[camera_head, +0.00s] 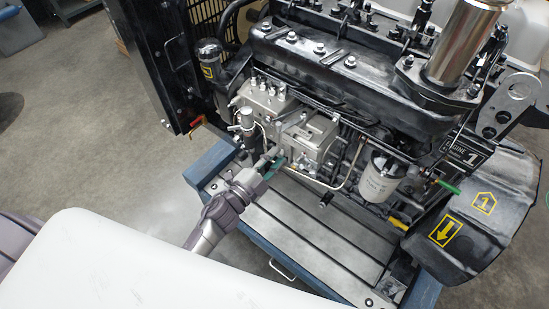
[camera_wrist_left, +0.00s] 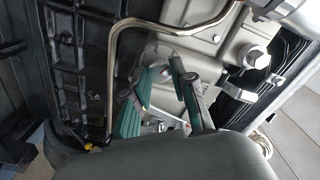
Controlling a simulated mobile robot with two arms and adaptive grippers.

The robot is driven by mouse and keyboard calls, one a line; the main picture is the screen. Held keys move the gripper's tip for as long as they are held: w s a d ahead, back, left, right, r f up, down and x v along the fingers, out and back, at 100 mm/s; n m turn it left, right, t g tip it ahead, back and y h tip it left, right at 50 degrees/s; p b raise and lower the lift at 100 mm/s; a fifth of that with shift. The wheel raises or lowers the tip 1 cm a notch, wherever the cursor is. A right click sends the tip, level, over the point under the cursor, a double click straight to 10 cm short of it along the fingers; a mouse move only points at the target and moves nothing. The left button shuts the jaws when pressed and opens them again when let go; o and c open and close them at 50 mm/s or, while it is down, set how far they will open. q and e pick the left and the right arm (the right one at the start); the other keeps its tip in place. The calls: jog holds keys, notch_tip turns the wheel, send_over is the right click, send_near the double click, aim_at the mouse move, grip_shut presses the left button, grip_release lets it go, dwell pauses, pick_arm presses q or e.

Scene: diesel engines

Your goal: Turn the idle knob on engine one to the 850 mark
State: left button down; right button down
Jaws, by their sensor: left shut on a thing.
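Engine one (camera_head: 350,80) is a large black engine with an "ENGINE 1" plate (camera_head: 466,160) at its right end. A grey metal pump housing (camera_head: 308,137) sits on its near side. My left gripper (camera_head: 271,161) reaches the lower left of this housing, its fingers closed at its face. In the left wrist view my left gripper's green-padded fingers (camera_wrist_left: 168,82) meet the housing near a round grey boss (camera_wrist_left: 157,52). The idle knob is mostly hidden between the fingertips; its scale and the 850 mark cannot be read. My right gripper is not in view.
A bent metal pipe (camera_wrist_left: 112,60) runs close beside the fingers. A white filter (camera_head: 380,176) and a green handle (camera_head: 447,186) are to the right. The engine stands on a blue-framed slatted base (camera_head: 300,232). A black panel (camera_head: 160,60) stands at the left.

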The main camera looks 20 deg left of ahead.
pick_arm(q)
jog(key=c, duration=1)
grip_release()
jog(key=shift+o, duration=0.2)
jog(key=shift+s, duration=0.1)
jog(key=v, duration=1.2)
jog(key=s+a+f+n+g+y, duration=0.1)
jog(key=s+f+n+g+y, duration=0.2)
jog(key=f, duration=0.9)
jog(key=s+a+f+n+g+y, duration=0.1)
jog(key=s+a+f+n+g, duration=0.2)
jog(key=f, duration=1)
jog(key=s+f+n+g+y, duration=0.1)
jog(key=s+f+n+g, duration=0.2)
jog(key=s+f, duration=0.6)
jog(key=s+f+n+g+y, duration=0.1)
jog(key=s+f+n+g, duration=0.2)
jog(key=s+f+g, duration=0.4)
jog(key=s+f, duration=0.1)
jog(key=s, duration=0.8)
jog(key=shift+f+n, duration=0.4)
